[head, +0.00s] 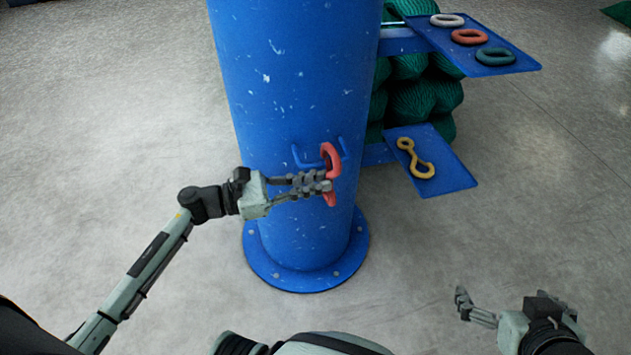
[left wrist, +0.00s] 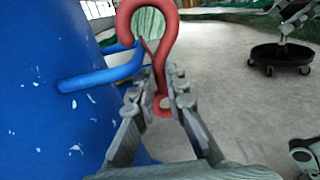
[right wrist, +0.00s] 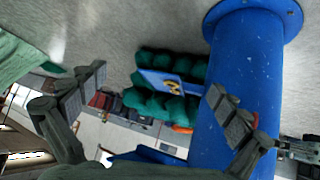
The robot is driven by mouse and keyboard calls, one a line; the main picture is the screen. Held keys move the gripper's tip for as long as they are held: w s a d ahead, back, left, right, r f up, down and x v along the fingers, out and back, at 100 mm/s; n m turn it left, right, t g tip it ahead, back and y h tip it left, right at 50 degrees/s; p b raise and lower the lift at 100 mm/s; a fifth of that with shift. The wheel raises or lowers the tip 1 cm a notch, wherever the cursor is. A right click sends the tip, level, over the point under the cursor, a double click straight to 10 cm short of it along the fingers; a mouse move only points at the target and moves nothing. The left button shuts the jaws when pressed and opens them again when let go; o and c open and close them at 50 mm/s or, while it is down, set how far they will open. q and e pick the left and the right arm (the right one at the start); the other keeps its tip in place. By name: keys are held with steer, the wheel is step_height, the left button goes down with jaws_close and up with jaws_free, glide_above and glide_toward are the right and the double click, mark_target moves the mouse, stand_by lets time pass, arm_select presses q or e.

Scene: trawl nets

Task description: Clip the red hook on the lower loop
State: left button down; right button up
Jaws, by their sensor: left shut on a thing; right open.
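The red hook (head: 330,155) is held in my left gripper (head: 318,183) in front of the blue post. In the left wrist view the red hook (left wrist: 150,25) stands upright between the fingers, its curved end up, close to a blue bracket (left wrist: 100,78) on the post. The bracket (head: 316,163) also shows in the head view; I cannot tell whether the hook touches it. On the upper blue shelf lie a white loop (head: 447,20), a red loop (head: 469,37) and a green loop (head: 495,56). My right gripper (head: 470,305) is open and empty, low at the right.
A yellow hook-like piece (head: 416,160) lies on the lower blue shelf (head: 455,178), right of the blue post (head: 290,80). Green net bundles (head: 425,100) stand behind the shelves. The post's round base (head: 300,280) is bolted down. The floor around is clear.

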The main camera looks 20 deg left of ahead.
steer(key=shift+w+a+r+t+y, duration=0.5)
steer(key=shift+w+a+r+t, duration=0.3)
steer(key=shift+w+a+r, duration=0.15)
stand_by(0.4)
steer(key=shift+w+a+r+b, duration=0.1)
steer(key=shift+a+b, duration=0.05)
steer(key=shift+b, duration=0.2)
stand_by(0.5)
steer(key=w+a+r+n+t+y+b, duration=0.1)
steer(key=a+r+t, duration=0.4)
steer(key=r, duration=0.5)
steer(key=shift+w+a+t+y+b, duration=0.3)
steer(key=shift+w+a+y+b, duration=0.3)
steer(key=shift+w+a+y, duration=0.45)
stand_by(2.4)
